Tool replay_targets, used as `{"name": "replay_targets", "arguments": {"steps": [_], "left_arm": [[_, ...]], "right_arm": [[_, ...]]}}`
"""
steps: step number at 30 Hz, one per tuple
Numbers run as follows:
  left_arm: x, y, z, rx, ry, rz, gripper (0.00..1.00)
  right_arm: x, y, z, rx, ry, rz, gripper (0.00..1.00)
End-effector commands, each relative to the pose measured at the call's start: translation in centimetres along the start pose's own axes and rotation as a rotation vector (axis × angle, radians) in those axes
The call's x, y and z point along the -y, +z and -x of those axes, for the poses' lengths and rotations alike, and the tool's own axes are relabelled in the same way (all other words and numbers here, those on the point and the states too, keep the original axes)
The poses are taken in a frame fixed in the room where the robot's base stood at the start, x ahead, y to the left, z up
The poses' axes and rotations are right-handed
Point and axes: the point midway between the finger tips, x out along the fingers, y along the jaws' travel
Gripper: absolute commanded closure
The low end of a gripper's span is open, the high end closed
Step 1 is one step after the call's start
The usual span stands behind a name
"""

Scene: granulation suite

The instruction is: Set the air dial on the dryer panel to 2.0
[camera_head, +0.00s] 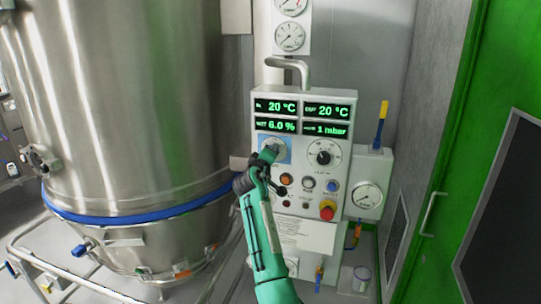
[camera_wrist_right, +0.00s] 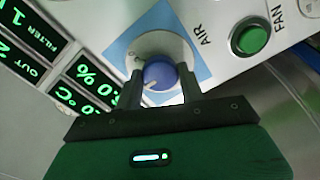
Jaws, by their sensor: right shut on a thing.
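The air dial is a blue knob (camera_wrist_right: 158,74) on a round white scale, set on a light-blue square and labelled AIR in the right wrist view. My right gripper (camera_wrist_right: 161,88) is shut on the knob, with one dark finger at each side. In the head view the right gripper (camera_head: 268,154) covers much of the dial on the left of the dryer panel (camera_head: 300,98). My left gripper is not in view.
Green displays (camera_head: 302,118) read 20 °C, 20 °C, 6.0 % and 1 mbar. A larger dial (camera_head: 323,157) sits to the right. Several buttons and a red emergency knob (camera_head: 327,210) lie below. A steel vessel (camera_head: 125,100) stands close on the left. A green FAN button (camera_wrist_right: 251,38) is near the gripper.

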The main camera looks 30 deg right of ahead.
Motion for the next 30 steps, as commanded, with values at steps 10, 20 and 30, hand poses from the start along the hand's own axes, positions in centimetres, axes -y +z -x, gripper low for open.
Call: {"name": "replay_targets", "arguments": {"steps": [10, 20, 30], "left_arm": [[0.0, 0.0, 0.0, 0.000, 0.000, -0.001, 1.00], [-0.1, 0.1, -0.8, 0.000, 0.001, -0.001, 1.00], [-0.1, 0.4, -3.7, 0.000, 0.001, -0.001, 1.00]], "right_arm": [[0.0, 0.0, 0.0, 0.000, 0.000, -0.001, 0.39], [0.3, 0.1, 1.4, 0.000, 0.000, -0.003, 0.39], [0.5, 0.2, 8.5, -0.002, -0.001, -0.005, 0.39]]}}
